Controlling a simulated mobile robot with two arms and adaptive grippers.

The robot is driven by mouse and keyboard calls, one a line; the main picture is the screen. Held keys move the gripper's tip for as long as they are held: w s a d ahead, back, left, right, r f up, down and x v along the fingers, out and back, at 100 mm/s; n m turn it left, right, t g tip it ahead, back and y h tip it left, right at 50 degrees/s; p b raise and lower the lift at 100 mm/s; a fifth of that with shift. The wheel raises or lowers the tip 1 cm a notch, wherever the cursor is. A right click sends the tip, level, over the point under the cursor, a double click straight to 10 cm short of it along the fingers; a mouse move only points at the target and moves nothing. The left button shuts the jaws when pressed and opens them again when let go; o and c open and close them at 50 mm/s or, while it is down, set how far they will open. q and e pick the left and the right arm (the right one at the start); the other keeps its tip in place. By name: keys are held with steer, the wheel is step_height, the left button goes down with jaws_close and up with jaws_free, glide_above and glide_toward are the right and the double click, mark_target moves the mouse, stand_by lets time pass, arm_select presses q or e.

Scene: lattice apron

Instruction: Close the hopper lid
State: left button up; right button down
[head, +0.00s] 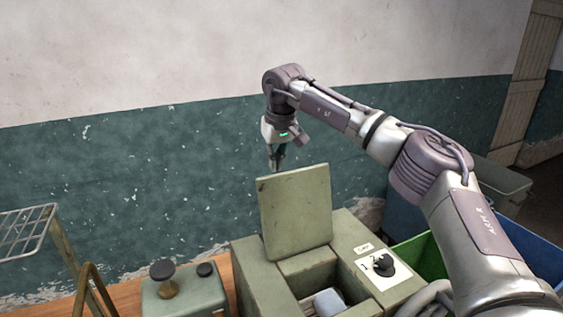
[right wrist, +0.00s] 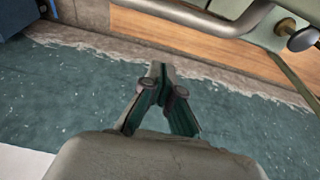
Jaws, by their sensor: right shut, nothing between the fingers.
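The hopper lid (head: 295,210) is a flat grey-green panel. It stands open, nearly upright, at the back of the hopper (head: 258,275), whose square opening faces up. A pale rounded object (head: 328,301) shows inside the opening. My right gripper (head: 275,166) points down just above and behind the lid's top left edge. Its fingers are shut with nothing between them; the right wrist view also shows the closed fingertips (right wrist: 160,72). I cannot tell whether they touch the lid. My left gripper is out of view.
A control panel with a black knob (head: 383,265) is right of the opening. A green box with a brass-stemmed knob (head: 163,280) stands left, near a wire rack (head: 25,230). Blue and green bins (head: 425,250) are right. The wall is behind; the air above the hopper is clear.

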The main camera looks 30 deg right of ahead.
steer(key=s+p, duration=0.1)
steer(key=s, duration=0.3)
steer(key=shift+a+r, duration=0.1)
steer(key=shift+a, duration=0.05)
stand_by(0.4)
